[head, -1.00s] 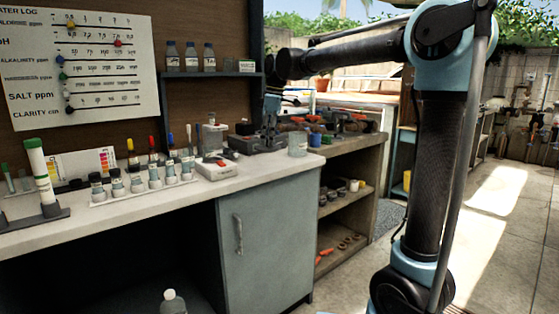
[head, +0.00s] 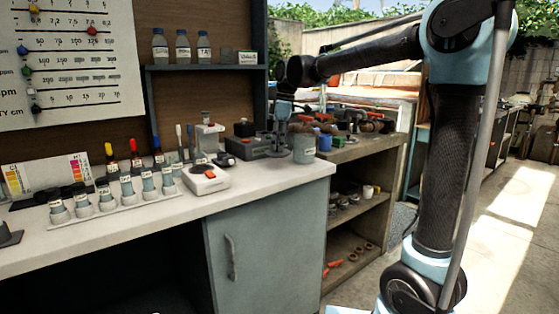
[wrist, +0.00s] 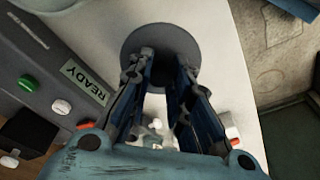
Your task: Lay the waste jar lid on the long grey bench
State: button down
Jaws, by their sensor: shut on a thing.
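My gripper (wrist: 166,68) is shut in the wrist view, its fingertips at the middle of a dark grey round disc that looks like the waste jar lid (wrist: 186,36). The contact point is partly hidden between the fingers. In the head view my gripper (head: 283,118) is small, over the right end of the white counter, close to a grey-green jar (head: 304,149). A grey-brown bench (head: 349,157) with open shelves, perhaps the long grey bench, stands just past the counter's right end.
A dark device with a READY label (wrist: 84,82) stands close left of my gripper. The white counter (head: 250,190) also holds a row of small bottles (head: 125,187) and a white instrument (head: 205,180). Tools crowd the bench's back. Sunlit floor (head: 500,240) is open at right.

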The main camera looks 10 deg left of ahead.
aim_at(279, 156)
jog(key=shift+f, duration=2.7)
jog(key=c, duration=1.5)
grip_release()
jog(key=shift+o, duration=0.2)
